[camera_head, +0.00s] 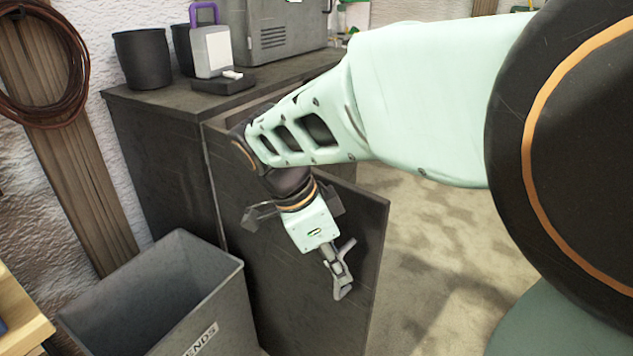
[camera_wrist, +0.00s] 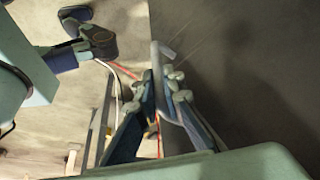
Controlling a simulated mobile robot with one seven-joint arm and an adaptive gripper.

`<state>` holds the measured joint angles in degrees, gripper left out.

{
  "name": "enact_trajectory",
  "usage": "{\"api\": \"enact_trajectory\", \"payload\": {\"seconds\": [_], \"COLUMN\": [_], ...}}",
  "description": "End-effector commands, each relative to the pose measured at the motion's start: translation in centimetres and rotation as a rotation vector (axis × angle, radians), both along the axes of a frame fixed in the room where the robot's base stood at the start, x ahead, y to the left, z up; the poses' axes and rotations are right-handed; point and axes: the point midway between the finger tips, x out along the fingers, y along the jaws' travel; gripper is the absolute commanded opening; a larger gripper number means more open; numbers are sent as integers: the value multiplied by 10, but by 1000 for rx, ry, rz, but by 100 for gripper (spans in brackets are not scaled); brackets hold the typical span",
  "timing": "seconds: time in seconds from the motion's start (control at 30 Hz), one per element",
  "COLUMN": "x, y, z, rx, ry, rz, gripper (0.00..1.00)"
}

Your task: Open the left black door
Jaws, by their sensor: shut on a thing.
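The left black door (camera_head: 285,280) stands swung out from the dark cabinet (camera_head: 155,165), its hinge edge at the cabinet's left front corner. Its free edge points to the right and toward me. My gripper (camera_head: 343,284) is at the door's face near the free edge, partly hidden by its own wrist. In the wrist view my gripper (camera_wrist: 161,97) has its fingers closed around a grey metal handle (camera_wrist: 157,60). The dark door face (camera_wrist: 235,60) fills the right of that view. The cabinet's inside is hidden behind the door and my arm.
A grey bin (camera_head: 200,300) with a label stands close to the door at the lower left. Black pots (camera_head: 142,60), a purple-handled padlock-shaped object (camera_head: 211,50) and a grey case (camera_head: 285,28) stand on the cabinet. Floor (camera_head: 435,245) right of the door is clear.

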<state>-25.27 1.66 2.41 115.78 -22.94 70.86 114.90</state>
Motion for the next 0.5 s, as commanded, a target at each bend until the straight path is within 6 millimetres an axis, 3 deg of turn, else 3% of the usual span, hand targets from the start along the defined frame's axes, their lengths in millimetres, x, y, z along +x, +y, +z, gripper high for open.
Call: {"api": "enact_trajectory", "payload": {"seconds": [0.13, 0.17, 0.3, 0.5], "x": [0, 0, 0, 0], "y": [0, 0, 0, 0], "z": [0, -1, 0, 0], "rx": [1, 1, 1, 1], "ry": [2, 2, 1, 0], "rz": [-2, -2, 0, 0], "gripper": [0, 11, 26, 26]}}
